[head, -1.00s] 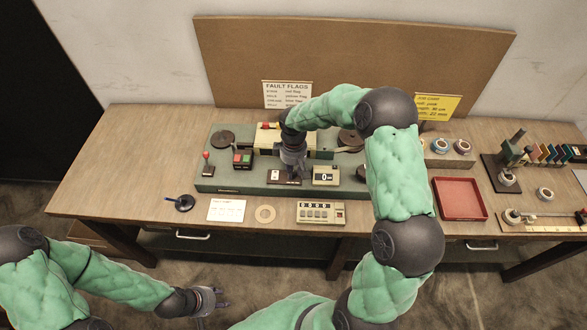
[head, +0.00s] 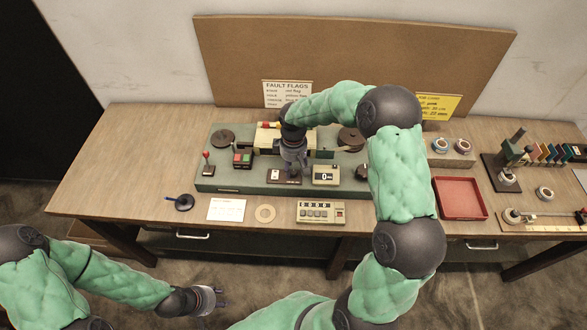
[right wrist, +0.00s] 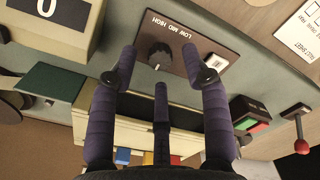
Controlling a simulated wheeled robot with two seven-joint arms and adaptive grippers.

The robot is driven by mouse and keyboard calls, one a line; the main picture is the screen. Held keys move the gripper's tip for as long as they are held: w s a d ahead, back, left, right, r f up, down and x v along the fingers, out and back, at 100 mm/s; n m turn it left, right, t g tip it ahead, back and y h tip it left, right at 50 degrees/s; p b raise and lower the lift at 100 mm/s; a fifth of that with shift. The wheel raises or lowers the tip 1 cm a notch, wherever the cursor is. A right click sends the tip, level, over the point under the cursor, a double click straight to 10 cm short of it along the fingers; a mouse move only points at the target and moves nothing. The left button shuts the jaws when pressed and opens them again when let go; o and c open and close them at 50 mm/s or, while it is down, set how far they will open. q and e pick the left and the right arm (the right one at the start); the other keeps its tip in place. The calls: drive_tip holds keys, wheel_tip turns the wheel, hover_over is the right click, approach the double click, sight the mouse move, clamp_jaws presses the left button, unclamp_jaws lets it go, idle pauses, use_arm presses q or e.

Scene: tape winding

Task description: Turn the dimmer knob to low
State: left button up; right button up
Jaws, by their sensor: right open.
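The dimmer knob (right wrist: 160,55) is a dark round knob on a brown plate (right wrist: 215,62) marked LOW, MID and HIGH, seen in the right wrist view. A small light mark shows near the knob's edge, but I cannot tell which setting it points to. My right gripper (right wrist: 160,62) is open, with its purple fingers spread on either side of the knob and no clear contact. In the head view my right gripper (head: 292,162) hangs over the plate (head: 284,177) and hides the knob. My left gripper (head: 218,298) is low in front of the table, empty, its fingers apart.
The plate sits on a green console (head: 235,188). A counter box (head: 326,175) stands close by on the right. Red and green buttons (head: 242,158) and a red-tipped lever (head: 207,162) stand to the left. A red tray (head: 460,183) lies farther right.

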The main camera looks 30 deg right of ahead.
sight(294, 172)
wheel_tip(294, 172, up, 11)
drive_tip(key=shift+f, duration=0.2)
drive_tip(key=shift+s+f, duration=0.1)
idle(0.5)
